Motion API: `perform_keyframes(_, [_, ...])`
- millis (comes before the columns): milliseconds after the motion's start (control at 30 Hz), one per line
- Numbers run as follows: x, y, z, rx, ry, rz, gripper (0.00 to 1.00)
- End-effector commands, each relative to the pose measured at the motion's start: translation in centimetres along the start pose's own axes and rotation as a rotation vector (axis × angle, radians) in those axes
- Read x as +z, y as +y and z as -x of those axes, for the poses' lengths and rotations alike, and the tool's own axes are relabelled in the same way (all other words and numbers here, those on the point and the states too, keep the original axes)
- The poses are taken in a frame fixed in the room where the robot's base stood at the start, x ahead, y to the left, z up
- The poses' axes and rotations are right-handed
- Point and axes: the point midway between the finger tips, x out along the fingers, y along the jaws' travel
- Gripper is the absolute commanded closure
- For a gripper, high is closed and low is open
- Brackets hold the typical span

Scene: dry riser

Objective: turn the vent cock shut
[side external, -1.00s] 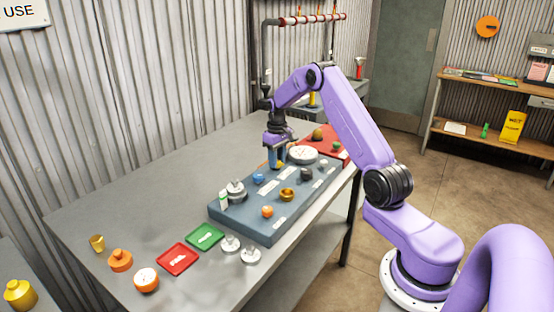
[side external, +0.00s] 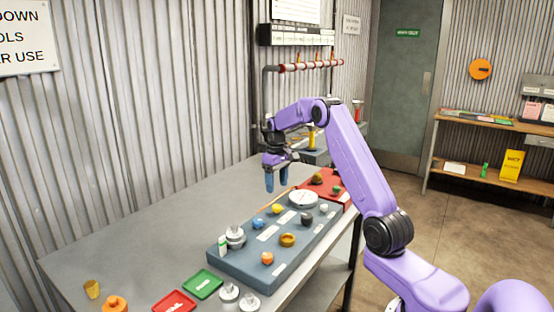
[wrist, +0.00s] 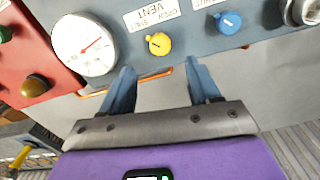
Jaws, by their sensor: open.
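The vent cock is a small yellow knob (wrist: 158,44) below a white plate (wrist: 152,15) reading VENT, OPEN and SHUT in the wrist view. The same knob (side external: 277,209) shows on the blue-grey panel in the side view. Its pointer is too small to read surely. My gripper (side external: 276,191) hangs above the panel's back edge with its blue fingers apart and empty. In the wrist view my gripper (wrist: 160,66) has its fingertips to either side below the knob, not touching it.
A white dial gauge (wrist: 85,45) and a blue knob (wrist: 229,23) flank the vent cock. Red (side external: 174,302) and green (side external: 203,284) trays lie in front. The table's left side is mostly clear.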

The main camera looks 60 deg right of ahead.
Motion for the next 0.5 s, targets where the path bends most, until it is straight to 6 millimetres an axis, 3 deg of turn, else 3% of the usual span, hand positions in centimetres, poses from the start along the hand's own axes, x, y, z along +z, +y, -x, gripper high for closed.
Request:
perform_keyframes(200, [-0.1,0.1,4.7,0.002,0.004,0.000,0.39])
perform_keyframes(500, [0.0,0.0,8.6,0.000,0.001,0.000,0.39])
